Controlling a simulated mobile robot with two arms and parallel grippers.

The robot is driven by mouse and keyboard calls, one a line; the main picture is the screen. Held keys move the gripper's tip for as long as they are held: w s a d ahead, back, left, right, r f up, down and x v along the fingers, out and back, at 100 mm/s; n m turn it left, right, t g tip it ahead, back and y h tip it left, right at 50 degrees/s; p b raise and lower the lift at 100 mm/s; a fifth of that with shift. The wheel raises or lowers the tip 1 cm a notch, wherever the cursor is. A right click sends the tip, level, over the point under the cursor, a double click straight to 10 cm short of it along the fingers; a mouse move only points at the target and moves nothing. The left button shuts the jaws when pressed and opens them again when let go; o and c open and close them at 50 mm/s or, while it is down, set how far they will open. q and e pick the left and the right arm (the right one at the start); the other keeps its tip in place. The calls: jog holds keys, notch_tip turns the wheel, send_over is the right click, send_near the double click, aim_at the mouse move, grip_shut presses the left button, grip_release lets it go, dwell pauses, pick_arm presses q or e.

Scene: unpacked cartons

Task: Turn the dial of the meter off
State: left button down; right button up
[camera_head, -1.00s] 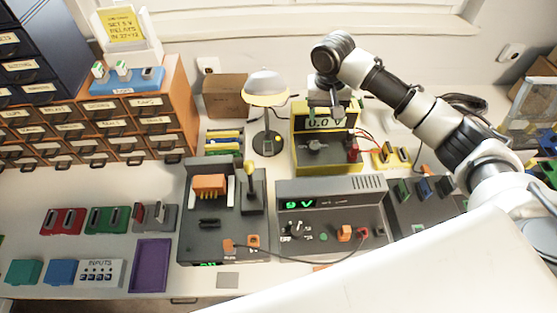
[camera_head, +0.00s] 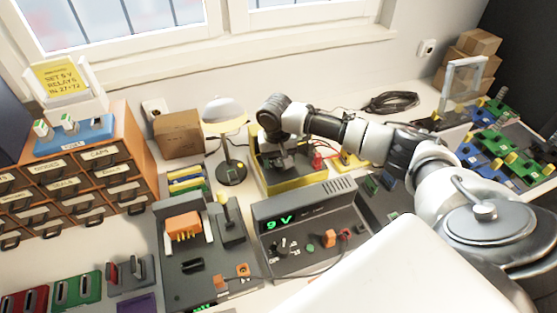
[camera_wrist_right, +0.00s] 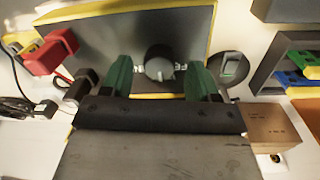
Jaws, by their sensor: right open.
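The meter (camera_head: 292,182) is a yellow-edged box with a grey face, standing behind the grey power supply. Its display is hidden behind my right arm in the head view. In the right wrist view the meter's dial (camera_wrist_right: 160,67) is a round black knob with a pale pointer mark on its near side. My right gripper (camera_head: 281,160) is over the meter's face. In the wrist view its two green fingers (camera_wrist_right: 159,78) are open, one on each side of the dial, with visible gaps between them and the knob. My left gripper is not in view.
A power supply (camera_head: 315,225) reading 9 V stands in front of the meter. A desk lamp (camera_head: 228,135) stands close on the left.

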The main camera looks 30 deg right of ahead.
jog(key=shift+f, duration=0.5)
jog(key=c, duration=0.9)
jog(key=shift+r+n+p, duration=0.2)
jog(key=shift+n+p, duration=0.4)
jog(key=shift+p, duration=0.3)
jog(key=n+p, duration=0.5)
jog(key=n, duration=0.1)
jog(key=shift+n+p, duration=0.35)
jog(key=shift+n, duration=0.05)
jog(key=shift+f+n+t+p, duration=0.1)
jog(key=shift+n+t+p, duration=0.45)
jog(key=shift+n, duration=1.35)
jog(key=shift+g, duration=0.25)
